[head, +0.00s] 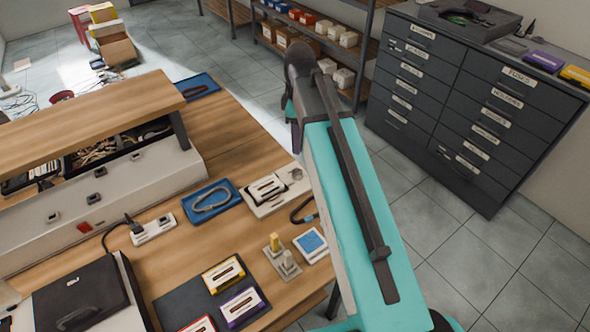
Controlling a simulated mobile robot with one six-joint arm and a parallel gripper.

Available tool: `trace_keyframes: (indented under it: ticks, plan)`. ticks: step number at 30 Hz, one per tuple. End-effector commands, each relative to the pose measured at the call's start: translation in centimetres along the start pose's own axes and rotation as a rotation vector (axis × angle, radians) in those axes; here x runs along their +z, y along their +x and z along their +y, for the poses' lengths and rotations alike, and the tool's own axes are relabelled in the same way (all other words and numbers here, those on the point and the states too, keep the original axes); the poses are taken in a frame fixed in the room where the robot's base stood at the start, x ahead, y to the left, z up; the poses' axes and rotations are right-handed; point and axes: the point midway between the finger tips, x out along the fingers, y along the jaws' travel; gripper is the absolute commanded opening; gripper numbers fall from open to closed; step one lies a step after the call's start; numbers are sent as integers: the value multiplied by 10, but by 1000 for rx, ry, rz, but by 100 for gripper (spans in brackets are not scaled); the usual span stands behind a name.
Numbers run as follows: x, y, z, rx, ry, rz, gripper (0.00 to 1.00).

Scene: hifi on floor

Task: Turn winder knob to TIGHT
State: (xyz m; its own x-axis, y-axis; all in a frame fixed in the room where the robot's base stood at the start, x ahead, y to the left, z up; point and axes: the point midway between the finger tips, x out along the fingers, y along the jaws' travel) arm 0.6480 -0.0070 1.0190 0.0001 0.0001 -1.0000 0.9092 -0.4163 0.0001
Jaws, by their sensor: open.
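A beige device (262,208) with a cassette in it lies on the wooden bench, left of my arm. It looks like the winder. A small round shape on its right part (296,174) may be the winder knob. Its setting and any TIGHT label are too small to read. My arm rises from the bottom right and bends down at its far end, just right of the device. I see no contact with the device.
A blue tray (194,207) with a looped cable lies left of the device. Yellow and grey pegs on a base (288,268), a blue-topped box (312,241) and a dark mat with cassettes (178,303) lie nearer. A drawer cabinet (405,90) stands beyond open floor, right.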

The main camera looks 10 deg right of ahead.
Motion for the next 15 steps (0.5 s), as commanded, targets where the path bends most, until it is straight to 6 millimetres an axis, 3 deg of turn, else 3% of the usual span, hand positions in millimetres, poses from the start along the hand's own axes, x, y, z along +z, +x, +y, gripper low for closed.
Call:
trace_keyframes:
  ticks: [15]
  plan:
    - [-6,9,-3,-2,-10,-1,46]
